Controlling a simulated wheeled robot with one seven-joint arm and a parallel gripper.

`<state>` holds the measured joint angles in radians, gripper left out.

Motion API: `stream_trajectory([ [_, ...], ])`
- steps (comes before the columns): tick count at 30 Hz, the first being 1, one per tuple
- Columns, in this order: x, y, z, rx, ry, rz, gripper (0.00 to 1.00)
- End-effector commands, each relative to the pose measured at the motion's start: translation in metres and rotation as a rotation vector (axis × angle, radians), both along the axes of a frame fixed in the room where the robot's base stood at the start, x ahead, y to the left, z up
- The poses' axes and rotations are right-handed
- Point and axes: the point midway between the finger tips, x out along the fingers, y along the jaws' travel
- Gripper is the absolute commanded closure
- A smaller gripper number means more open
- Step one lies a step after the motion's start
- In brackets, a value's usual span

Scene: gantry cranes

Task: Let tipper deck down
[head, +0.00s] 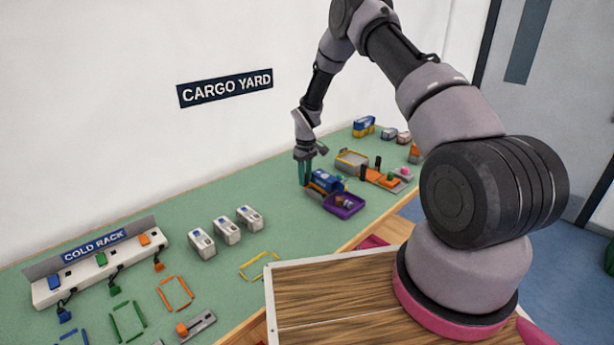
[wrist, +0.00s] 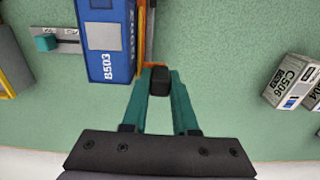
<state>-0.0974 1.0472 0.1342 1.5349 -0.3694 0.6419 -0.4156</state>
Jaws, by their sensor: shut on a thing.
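My gripper (head: 305,175) reaches down at the far part of the bench; its teal fingers also show in the wrist view (wrist: 160,74). They are shut on a black handle (wrist: 160,84). The handle meets an orange edge (wrist: 150,67) beside a blue container (wrist: 96,62) marked B503, which looks like part of the tipper deck. In the head view the blue container (head: 328,181) is just right of my fingers, behind a purple tray (head: 356,208) with small items in it. The deck's tilt is hard to tell, and most of it is hidden.
Three white containers (head: 228,231) stand left of my gripper. The cold rack (head: 95,268) is farther left. An orange unit with black posts (head: 384,180) and a yellow-rimmed tray (head: 352,152) stand to the right. Green bench is clear between the white containers and my gripper.

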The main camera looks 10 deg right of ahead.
Motion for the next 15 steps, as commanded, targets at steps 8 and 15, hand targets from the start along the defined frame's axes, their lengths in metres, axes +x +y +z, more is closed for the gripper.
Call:
stream_trajectory([
  [8,0.0059,0.0041,-0.0037,0.004,-0.009,0.003,1.00],
  [15,0.0066,0.0045,-0.0037,0.005,-0.011,0.003,1.00],
])
